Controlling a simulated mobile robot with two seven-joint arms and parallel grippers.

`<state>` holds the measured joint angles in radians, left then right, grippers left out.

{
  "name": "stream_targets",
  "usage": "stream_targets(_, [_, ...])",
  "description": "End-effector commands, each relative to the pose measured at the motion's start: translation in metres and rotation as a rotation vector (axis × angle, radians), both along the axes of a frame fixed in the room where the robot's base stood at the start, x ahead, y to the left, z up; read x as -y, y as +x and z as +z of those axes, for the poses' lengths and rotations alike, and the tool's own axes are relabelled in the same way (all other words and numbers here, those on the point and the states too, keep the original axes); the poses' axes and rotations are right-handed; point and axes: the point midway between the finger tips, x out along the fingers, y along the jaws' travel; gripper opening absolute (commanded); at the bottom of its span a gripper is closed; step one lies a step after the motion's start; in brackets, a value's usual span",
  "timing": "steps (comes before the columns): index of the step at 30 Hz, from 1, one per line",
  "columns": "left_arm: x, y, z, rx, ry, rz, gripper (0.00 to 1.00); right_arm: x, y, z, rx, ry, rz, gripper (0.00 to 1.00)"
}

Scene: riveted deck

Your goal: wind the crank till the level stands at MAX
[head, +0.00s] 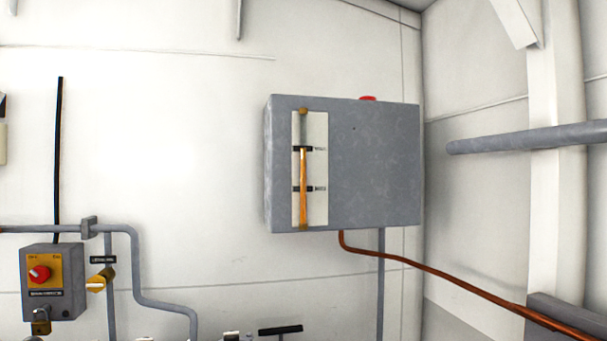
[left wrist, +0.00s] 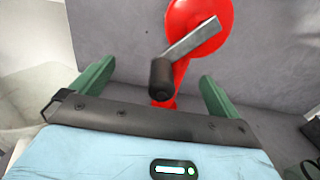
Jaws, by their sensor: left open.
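The crank shows in the left wrist view as a red round hub (left wrist: 195,28) with a grey arm (left wrist: 190,42) and a dark cylindrical handle (left wrist: 162,80). My left gripper (left wrist: 157,72) is open, its green fingers on either side of the handle in the picture; neither visibly touches it. In the head view a grey tank (head: 375,165) carries a pale gauge strip (head: 319,170). The orange level column (head: 303,190) reaches about the upper of two dark marks (head: 303,148); the lettering is too small to read surely. Neither gripper shows in the head view.
A control box (head: 53,283) with a red knob and padlock is at the left, with a yellow valve handle (head: 101,279) beside it. A copper pipe (head: 450,277) runs from the tank to the right. A grey pipe (head: 530,138) juts in at the right.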

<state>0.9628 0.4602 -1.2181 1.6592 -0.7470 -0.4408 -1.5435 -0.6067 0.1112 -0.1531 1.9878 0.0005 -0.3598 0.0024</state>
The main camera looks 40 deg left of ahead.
Motion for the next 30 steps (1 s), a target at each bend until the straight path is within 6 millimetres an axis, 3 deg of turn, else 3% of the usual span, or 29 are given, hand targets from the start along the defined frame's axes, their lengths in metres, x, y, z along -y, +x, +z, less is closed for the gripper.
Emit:
stream_targets(24, [-0.040,-0.054,0.003,0.004,0.001,-0.001,1.00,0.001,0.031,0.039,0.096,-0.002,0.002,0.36])
stream_targets(30, [-0.049,-0.067,0.000,0.000,0.000,0.000,1.00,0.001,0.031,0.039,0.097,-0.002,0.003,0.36])
